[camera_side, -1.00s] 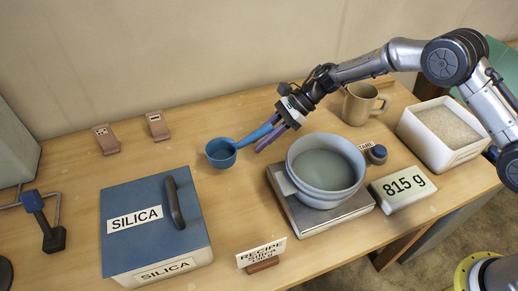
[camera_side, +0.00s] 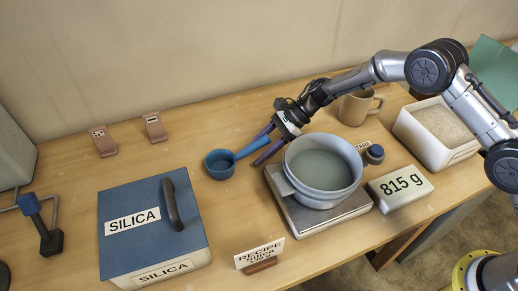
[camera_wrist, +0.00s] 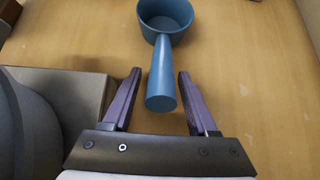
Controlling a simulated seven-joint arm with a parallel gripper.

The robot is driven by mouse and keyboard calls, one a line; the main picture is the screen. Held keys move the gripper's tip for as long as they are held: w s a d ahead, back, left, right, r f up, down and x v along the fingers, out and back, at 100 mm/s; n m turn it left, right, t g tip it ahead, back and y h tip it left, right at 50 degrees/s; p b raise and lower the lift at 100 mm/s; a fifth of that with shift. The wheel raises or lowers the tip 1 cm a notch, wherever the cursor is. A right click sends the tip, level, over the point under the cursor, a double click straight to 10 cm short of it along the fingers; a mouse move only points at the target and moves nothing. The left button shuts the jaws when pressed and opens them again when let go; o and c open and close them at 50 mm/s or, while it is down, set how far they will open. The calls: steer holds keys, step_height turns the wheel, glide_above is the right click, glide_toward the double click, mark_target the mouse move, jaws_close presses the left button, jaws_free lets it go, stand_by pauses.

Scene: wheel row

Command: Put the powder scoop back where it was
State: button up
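The blue powder scoop (camera_side: 221,164) rests on the wooden table, left of the scale, with its handle pointing up and right toward my gripper (camera_side: 267,142). In the wrist view the scoop's round cup (camera_wrist: 165,14) is at the top, and the handle points back toward me. My gripper (camera_wrist: 157,75) is open. Its two purple fingers stand apart on either side of the handle's end, with gaps on both sides. The inside of the cup looks empty.
A grey bowl (camera_side: 323,185) stands on the scale (camera_side: 330,216), close beside my gripper. The blue-lidded SILICA box (camera_side: 185,222) is at the front left. Two small pink holders (camera_side: 103,141) (camera_side: 155,127) stand at the back left. A mug (camera_side: 355,108) is behind the bowl.

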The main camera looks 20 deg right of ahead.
steer(key=shift+r, duration=0.25)
steer(key=v, duration=1.2)
steer(key=shift+f, duration=0.1)
